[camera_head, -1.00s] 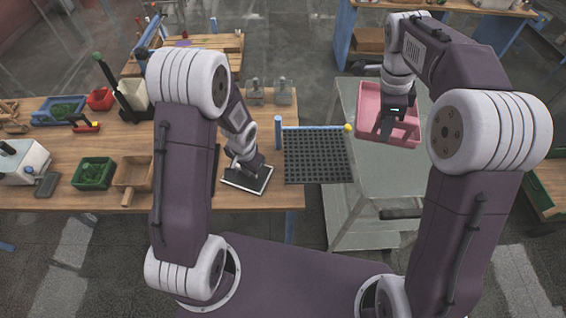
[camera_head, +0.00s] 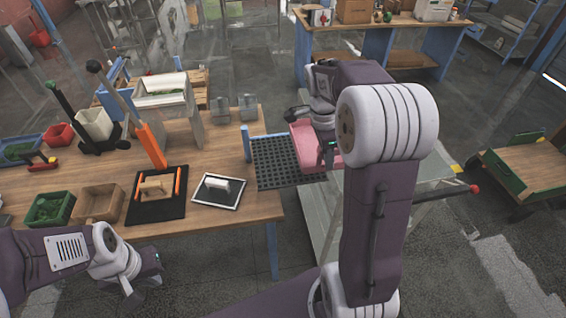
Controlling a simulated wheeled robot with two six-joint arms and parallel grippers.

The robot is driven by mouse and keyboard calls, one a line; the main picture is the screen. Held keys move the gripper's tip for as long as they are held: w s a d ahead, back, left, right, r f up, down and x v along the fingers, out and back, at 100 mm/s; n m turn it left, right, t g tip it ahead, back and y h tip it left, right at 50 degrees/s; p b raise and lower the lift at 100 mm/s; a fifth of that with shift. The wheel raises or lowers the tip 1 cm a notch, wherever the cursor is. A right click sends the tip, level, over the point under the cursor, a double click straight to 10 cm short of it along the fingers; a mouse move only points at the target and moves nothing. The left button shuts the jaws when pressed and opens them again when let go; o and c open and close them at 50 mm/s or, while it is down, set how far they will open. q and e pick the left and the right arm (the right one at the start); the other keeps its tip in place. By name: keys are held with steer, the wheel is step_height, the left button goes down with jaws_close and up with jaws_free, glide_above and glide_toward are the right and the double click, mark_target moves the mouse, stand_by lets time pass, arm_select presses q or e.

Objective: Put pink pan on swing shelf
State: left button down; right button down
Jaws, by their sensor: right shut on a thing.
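The pink pan (camera_head: 303,138) is at the right side of the black perforated swing shelf (camera_head: 272,172), partly over it. I cannot tell whether it touches the shelf. My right gripper (camera_head: 328,158) is shut on the pan, and my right arm hides much of the pan's right part. The swing shelf juts out from the right end of the wooden table, beside a blue post. My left gripper (camera_head: 148,274) hangs in front of the table at the lower left, away from the pan; its fingers are too unclear to tell open from shut.
A grey metal cart (camera_head: 318,200) stands right of the shelf.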

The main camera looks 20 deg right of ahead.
mark_target(299, 159)
steer(key=w+a+f+p, duration=0.1)
steer(key=w, duration=0.1)
steer(key=w+a+f+p, duration=0.1)
steer(key=a, duration=0.1)
steer(key=w+a+f+p, duration=0.1)
steer(key=w+a, duration=0.1)
steer(key=shift+w+a+f, duration=0.25)
steer(key=shift+w+f, duration=0.05)
steer(key=w+f+p, duration=0.1)
steer(key=f, duration=0.1)
steer(key=w+a+f+p, duration=0.1)
steer(key=f, duration=0.1)
steer(key=w+a+f+p, duration=0.1)
steer(key=f, duration=0.1)
steer(key=shift+w+f, duration=0.2)
steer(key=shift+f, duration=0.2)
steer(key=shift+w+d+f, duration=0.1)
steer(key=shift+w+f, duration=0.1)
steer(key=shift+f, duration=0.05)
steer(key=c, duration=1.4)
jaws_free()
steer(key=shift+s, duration=0.1)
steer(key=shift+o, duration=1.2)
steer(key=shift+s+r, duration=0.1)
